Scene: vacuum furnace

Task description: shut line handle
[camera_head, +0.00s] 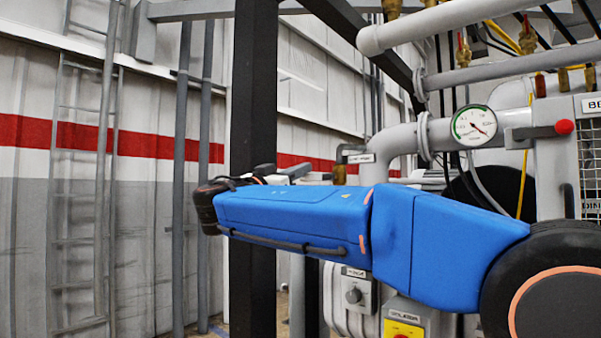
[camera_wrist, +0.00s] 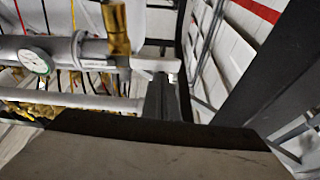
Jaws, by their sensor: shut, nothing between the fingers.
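A brass valve (camera_head: 338,174) sits below a small white label at the end of the grey pipe, with a short grey-dark piece above it. A brass fitting also shows large at the top of the wrist view (camera_wrist: 117,28). I cannot clearly tell the line handle from the parts around it. My gripper (camera_head: 292,172) is partly hidden behind my blue arm, left of the brass valve. In the wrist view its narrow dark fingers (camera_wrist: 167,92) are together, with nothing held, near the pale pipe end. Whether they touch anything is unclear.
A round gauge (camera_head: 473,125) is mounted on the grey pipe (camera_head: 415,138). A black post (camera_head: 253,100) stands close behind my arm. A switch box (camera_head: 355,290) is below. A ladder (camera_head: 85,190) stands by the wall at left.

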